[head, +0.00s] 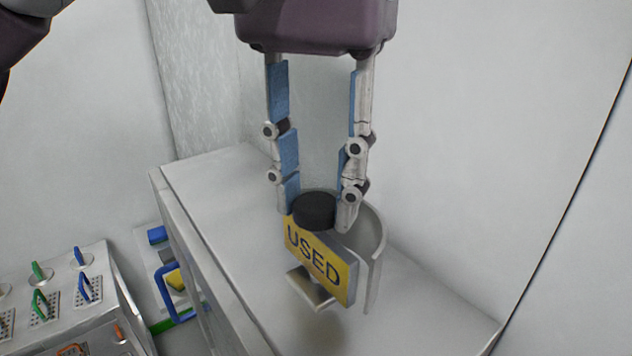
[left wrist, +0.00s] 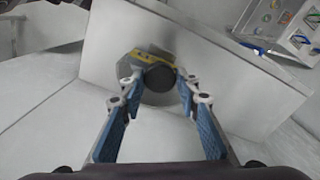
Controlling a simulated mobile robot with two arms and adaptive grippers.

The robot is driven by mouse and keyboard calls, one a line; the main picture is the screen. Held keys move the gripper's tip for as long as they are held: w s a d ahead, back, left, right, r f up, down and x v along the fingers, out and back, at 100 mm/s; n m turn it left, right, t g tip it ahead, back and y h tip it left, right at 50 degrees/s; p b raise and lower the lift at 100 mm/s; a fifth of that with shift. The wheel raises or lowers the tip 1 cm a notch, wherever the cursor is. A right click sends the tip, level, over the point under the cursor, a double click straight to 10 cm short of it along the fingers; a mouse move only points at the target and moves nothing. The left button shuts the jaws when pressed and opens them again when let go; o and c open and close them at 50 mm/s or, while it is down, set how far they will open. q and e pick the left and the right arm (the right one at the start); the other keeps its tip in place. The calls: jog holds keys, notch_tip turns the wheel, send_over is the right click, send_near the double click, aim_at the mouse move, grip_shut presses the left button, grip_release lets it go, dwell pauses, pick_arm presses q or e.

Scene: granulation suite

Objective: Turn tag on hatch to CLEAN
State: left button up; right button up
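The hatch tag is a yellow plate (head: 318,268) that reads USED and faces the head camera. A round black knob (head: 314,210) sits on top of it. A curved grey collar (head: 374,250) stands behind and to the right of it. My left gripper (head: 318,212) points down, with one fingertip on each side of the knob. In the left wrist view, the knob (left wrist: 160,77) lies between the fingertips, with the yellow plate edge (left wrist: 152,58) just beyond. The frames do not show clearly whether the fingers press on the knob. My right gripper is not in view.
The tag stands on a pale grey flat surface (head: 225,200) against a white wall (head: 500,150). At lower left is a panel (head: 65,290) with green, blue and orange handles. The surface to the left of the gripper is bare.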

pick_arm(q)
jog(key=c, duration=0.5)
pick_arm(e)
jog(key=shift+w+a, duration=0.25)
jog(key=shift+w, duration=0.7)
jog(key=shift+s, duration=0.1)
